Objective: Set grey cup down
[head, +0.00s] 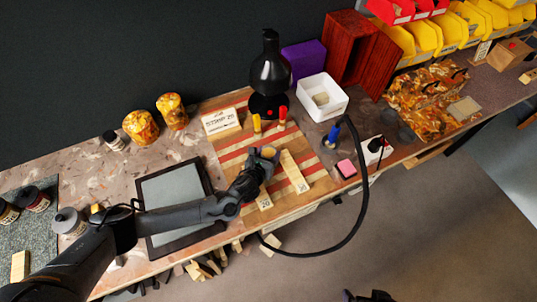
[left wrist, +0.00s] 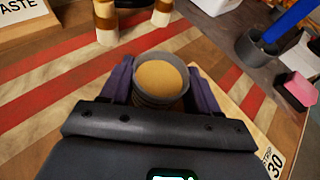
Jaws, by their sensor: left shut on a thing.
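The grey cup (left wrist: 137,64) has a round grey rim and a tan fill, and it looks upright. My left gripper (left wrist: 160,90) is shut on it, with one dark finger on each side. In the head view the cup (head: 268,152) shows small at the tip of my left gripper (head: 262,160), over the red-and-tan striped board (head: 234,163). The cup's base is hidden, so I cannot tell whether it touches the board.
A light wooden block marked 30 (head: 294,172) lies close right of the cup. Two small bottles with red and yellow tops (head: 257,123) (head: 283,115) stand behind. A black lamp (head: 270,70), white bin (head: 322,97) and pink block (head: 346,168) are nearby. A black cable hangs over the front edge.

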